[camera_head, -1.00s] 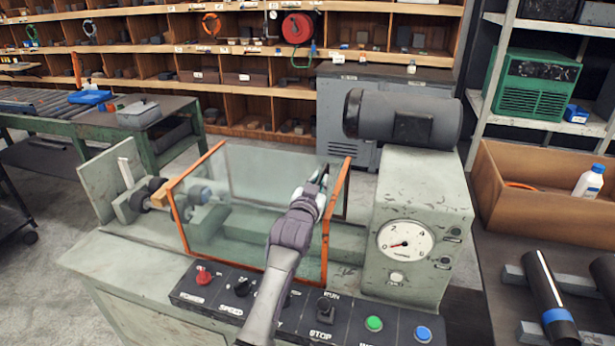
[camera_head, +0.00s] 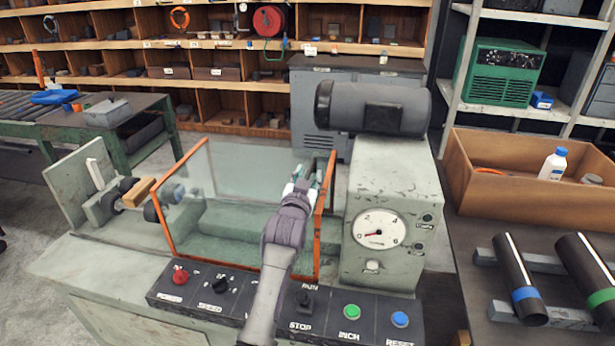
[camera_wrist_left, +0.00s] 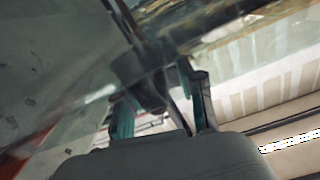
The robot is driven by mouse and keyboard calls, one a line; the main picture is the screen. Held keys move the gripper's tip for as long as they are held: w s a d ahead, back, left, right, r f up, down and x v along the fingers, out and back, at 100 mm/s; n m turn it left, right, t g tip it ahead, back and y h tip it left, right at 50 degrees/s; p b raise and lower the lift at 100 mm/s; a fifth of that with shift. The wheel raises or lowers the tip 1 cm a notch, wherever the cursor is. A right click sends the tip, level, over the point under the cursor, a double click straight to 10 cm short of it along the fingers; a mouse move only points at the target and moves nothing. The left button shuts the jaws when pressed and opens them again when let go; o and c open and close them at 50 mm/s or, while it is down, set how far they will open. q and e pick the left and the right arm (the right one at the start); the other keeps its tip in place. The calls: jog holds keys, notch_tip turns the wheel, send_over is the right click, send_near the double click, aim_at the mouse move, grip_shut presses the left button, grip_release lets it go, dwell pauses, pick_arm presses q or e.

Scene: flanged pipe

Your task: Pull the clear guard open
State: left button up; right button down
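The clear guard (camera_head: 240,185) is a see-through box with orange edges. It stands over the bed of a grey-green machine, covering it. My left gripper (camera_head: 308,178) is at the guard's right end, beside the orange right edge, seen partly through or against the clear panel. In the left wrist view my left gripper (camera_wrist_left: 155,100) has its two teal-padded fingers apart. A dark bar, perhaps the guard's handle, runs between them; I see no firm contact on both sides. My right gripper is not in view.
The control panel (camera_head: 290,310) with a red knob and green and blue buttons lies under my left forearm. A housing with a gauge (camera_head: 379,229) and a motor (camera_head: 372,107) stands close right. Pipes (camera_head: 518,280) and a wooden box (camera_head: 520,200) are farther right.

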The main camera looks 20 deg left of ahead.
pick_arm(q)
jog(key=shift+s, duration=0.1)
jog(key=v, duration=1.1)
jog(key=shift+s, duration=0.4)
jog(key=shift+f, duration=0.1)
